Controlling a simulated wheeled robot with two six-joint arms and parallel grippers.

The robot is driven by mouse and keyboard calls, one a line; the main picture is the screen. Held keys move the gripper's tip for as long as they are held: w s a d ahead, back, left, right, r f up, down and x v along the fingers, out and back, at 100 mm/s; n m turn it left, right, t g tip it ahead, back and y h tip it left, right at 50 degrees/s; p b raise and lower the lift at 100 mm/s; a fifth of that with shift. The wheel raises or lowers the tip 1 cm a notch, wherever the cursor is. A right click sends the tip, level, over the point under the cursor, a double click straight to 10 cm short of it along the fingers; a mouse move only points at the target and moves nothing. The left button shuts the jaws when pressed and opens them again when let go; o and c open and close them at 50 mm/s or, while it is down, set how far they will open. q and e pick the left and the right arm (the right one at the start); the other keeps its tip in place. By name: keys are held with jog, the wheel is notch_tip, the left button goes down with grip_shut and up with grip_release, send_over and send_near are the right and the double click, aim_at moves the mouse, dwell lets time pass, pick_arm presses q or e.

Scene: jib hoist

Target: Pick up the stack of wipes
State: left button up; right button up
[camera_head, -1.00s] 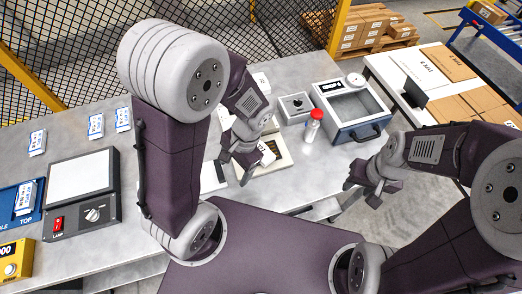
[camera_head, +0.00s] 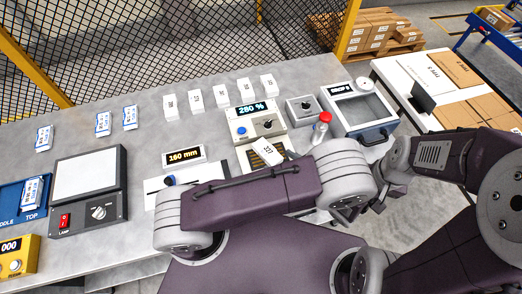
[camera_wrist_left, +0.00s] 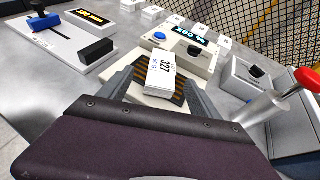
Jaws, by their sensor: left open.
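A white block labelled 327 (camera_head: 271,151), which looks like the stack of wipes, lies tilted on a black and yellow striped plate (camera_head: 252,157) at the front of the device reading 280 %. In the left wrist view the block (camera_wrist_left: 160,75) lies between the two grey fingers of my left gripper (camera_wrist_left: 160,84). The fingers are apart, one on either side; I cannot tell whether they touch it. In the head view my left arm hides this gripper. My right gripper (camera_head: 376,196) is partly hidden behind my left elbow, over the gap right of the bench.
Several white blocks (camera_head: 221,96) stand in a row behind.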

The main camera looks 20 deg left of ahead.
aim_at(268, 151)
pick_arm(q)
jog(key=shift+w+a+f+p, duration=0.3)
jog(key=shift+w+a, duration=0.1)
jog(key=shift+w, duration=0.15)
jog(key=shift+w+a+f+p, duration=0.3)
jog(key=shift+w+a, duration=0.05)
jog(key=shift+w, duration=0.2)
jog(key=shift+w+f, duration=0.15)
jog(key=shift+a, duration=0.25)
jog(key=a+p, duration=0.1)
jog(key=w+a+p, duration=0.1)
jog(key=a, duration=0.1)
jog(key=shift+a, duration=0.1)
jog(key=shift+w+a+f, duration=0.6)
jog(key=shift+a+f, duration=0.05)
jog(key=shift+w+f, duration=0.1)
jog(key=shift+w, duration=0.05)
jog(key=c, duration=1.2)
jog(key=shift+c, duration=1.4)
pick_arm(e)
jog(key=r, duration=0.1)
jog(key=d+r, duration=0.1)
jog(key=r, duration=0.1)
jog(key=shift+w+d, duration=0.1)
jog(key=shift+w, duration=0.1)
